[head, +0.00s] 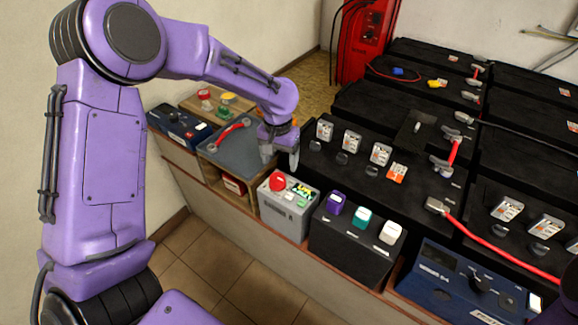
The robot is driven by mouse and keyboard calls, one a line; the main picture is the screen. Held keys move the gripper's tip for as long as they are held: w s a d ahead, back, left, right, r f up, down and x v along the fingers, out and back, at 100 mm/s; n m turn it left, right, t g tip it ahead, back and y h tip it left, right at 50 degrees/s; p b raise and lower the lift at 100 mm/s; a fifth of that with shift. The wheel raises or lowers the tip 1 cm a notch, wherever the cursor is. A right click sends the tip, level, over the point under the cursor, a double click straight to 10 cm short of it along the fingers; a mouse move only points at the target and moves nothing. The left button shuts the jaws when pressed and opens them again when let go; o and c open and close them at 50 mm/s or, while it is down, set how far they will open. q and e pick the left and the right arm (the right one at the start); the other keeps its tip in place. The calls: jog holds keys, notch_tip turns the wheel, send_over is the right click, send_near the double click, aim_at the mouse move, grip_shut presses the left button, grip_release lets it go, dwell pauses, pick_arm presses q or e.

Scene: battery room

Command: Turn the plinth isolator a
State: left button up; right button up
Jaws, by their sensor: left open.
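A grey box (286,215) with a red round knob (278,182) on top stands at the front of the bench, below my left gripper. A label that would mark it as plinth isolator a is too small to read. My left gripper (280,161) is open with its fingers pointing down, above and behind the red knob in the picture. Nothing shows between the fingers, and they look apart from the knob. Another red knob (204,94) stands on a wooden board farther back left. My right gripper is out of view.
A dark box (350,250) with purple, teal and white blocks stands to the right. Black batteries (366,112) with terminals and red cables fill the right side. A red cabinet (366,38) stands behind.

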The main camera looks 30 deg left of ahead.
aim_at(277, 177)
pick_arm(q)
jog(key=shift+w+a+r, duration=0.45)
jog(key=shift+r, duration=0.15)
jog(key=shift+s+a+f, duration=0.1)
jog(key=shift+f, duration=0.15)
jog(key=f, duration=0.4)
jog(key=f+b, duration=0.1)
jog(key=f, duration=0.4)
jog(key=shift+s+a+f, duration=0.1)
jog(key=shift+s+f, duration=0.05)
jog(key=shift+s, duration=0.05)
jog(key=c, duration=1)
